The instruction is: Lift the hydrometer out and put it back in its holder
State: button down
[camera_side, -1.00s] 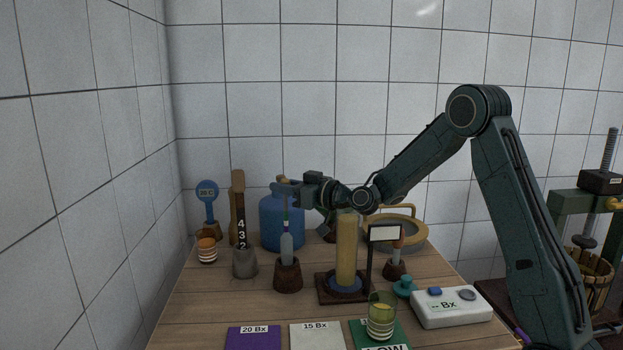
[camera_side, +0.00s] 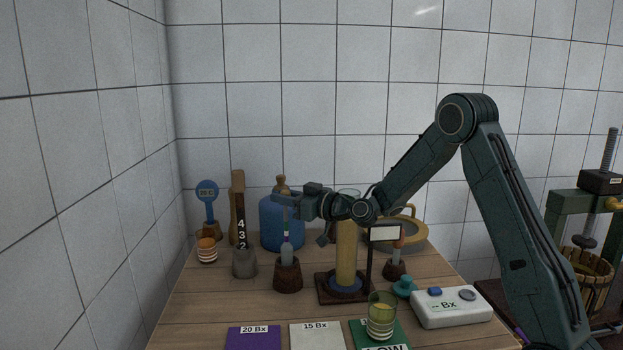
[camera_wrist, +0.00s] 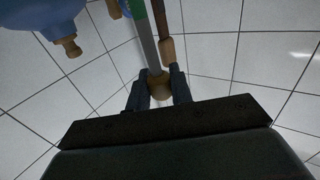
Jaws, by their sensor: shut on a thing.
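The hydrometer (camera_side: 287,254), with a pale grey bulb and a thin stem with coloured bands, stands upright at the brown holder (camera_side: 288,276). The lower end of its bulb is hidden inside the holder. My gripper (camera_side: 284,200) is shut on the top of the stem, above the holder. In the wrist view, my gripper's fingers (camera_wrist: 158,92) close around the tan end of the hydrometer's grey stem (camera_wrist: 146,45). The tall yellow jar (camera_side: 346,258) stands on a dark base just right of the holder.
A grey pot with a numbered stick (camera_side: 244,262) stands left of the holder. A blue demijohn (camera_side: 281,224) is behind. A sign stand (camera_side: 385,233), glass (camera_side: 381,318) and white meter (camera_side: 451,307) are to the right. Coloured cards (camera_side: 254,338) lie in front.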

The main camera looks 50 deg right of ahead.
jog(key=shift+f, duration=1.1)
jog(key=c, duration=1.2)
grip_release()
jog(key=shift+o, duration=0.2)
jog(key=shift+r, duration=0.15)
notch_tip(320, 180, up, 20)
